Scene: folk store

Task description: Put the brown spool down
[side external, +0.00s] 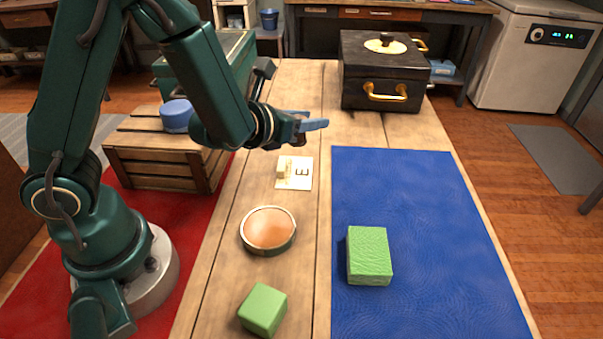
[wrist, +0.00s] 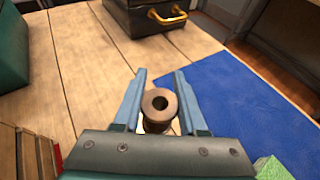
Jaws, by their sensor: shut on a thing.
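The brown spool (wrist: 150,108) is between the two blue fingers of my gripper (wrist: 160,84) in the wrist view, its holed end facing the camera. The gripper is shut on it. In the side view my gripper (side external: 309,122) is above the wooden table, behind the card marked E. Only a little of the spool (side external: 299,139) shows there below the fingers; the rest is hidden by them. The spool appears held clear of the table top.
The E card (side external: 301,182) bears a small cream piece (side external: 283,170). A copper-coloured dish (side external: 268,229), a green cube (side external: 263,309) and a green block (side external: 369,255) on the blue mat (side external: 420,200) are nearer. A black chest (side external: 362,72) stands behind; a wooden crate (side external: 150,165) is left.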

